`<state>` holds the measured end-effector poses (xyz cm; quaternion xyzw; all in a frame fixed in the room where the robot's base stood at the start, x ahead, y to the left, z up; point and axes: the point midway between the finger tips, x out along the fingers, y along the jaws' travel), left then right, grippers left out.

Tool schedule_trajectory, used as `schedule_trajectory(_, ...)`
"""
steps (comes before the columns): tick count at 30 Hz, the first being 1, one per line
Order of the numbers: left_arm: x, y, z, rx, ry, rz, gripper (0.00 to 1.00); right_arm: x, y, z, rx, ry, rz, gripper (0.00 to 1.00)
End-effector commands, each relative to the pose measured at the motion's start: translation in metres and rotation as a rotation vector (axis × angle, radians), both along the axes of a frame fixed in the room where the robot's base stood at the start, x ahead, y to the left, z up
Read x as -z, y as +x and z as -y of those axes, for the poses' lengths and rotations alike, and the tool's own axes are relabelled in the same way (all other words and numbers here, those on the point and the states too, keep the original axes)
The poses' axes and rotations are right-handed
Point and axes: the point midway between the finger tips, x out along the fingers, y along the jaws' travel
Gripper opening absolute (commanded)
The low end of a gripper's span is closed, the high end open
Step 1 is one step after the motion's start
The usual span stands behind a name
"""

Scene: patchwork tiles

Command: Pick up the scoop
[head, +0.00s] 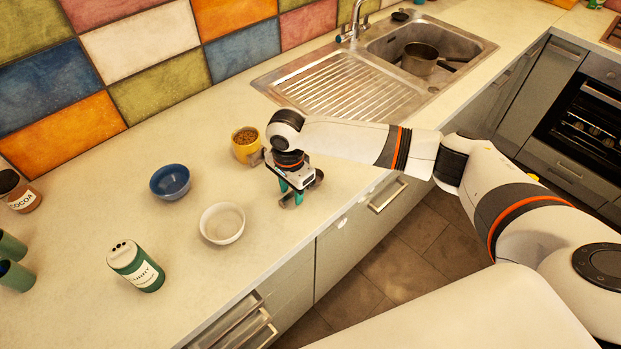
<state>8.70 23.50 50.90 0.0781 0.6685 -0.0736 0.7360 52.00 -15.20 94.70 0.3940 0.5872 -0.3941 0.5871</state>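My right gripper (291,192) reaches down over the worktop near its front edge, its teal fingertips low above or at the surface. A small grey-brown piece shows around the fingertips; I cannot tell whether it is the scoop or part of the gripper. The scoop is not clearly visible elsewhere. I cannot tell whether the fingers are closed on anything. A yellow pot (246,152) filled with brown grains stands just behind and left of the gripper. My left gripper is not in view.
A white bowl (222,224), a blue bowl (170,182), a green labelled shaker (136,267) and a cocoa jar (22,196) stand on the worktop (90,190). Green cups are at the left edge. A sink (345,85) holding a pot (419,60) lies at the back right.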

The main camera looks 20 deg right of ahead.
Motion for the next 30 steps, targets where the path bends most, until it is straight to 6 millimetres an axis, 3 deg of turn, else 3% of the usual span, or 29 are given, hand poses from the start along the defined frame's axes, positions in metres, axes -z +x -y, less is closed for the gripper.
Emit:
schedule_trajectory(2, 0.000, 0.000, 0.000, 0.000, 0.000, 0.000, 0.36, 0.000, 0.000, 0.000, 0.000, 0.000, 0.000, 0.37)
schedule_trajectory(9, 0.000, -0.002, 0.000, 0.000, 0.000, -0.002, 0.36, 0.000, 0.000, 0.000, 0.000, 0.000, 0.000, 0.00)
schedule_trajectory(20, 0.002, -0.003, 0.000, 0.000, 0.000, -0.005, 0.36, -0.006, 0.001, 0.000, 0.000, 0.000, 0.001, 0.00)
schedule_trajectory(30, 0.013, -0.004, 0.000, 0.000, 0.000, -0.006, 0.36, -0.069, 0.001, 0.000, 0.000, 0.002, 0.003, 0.00)
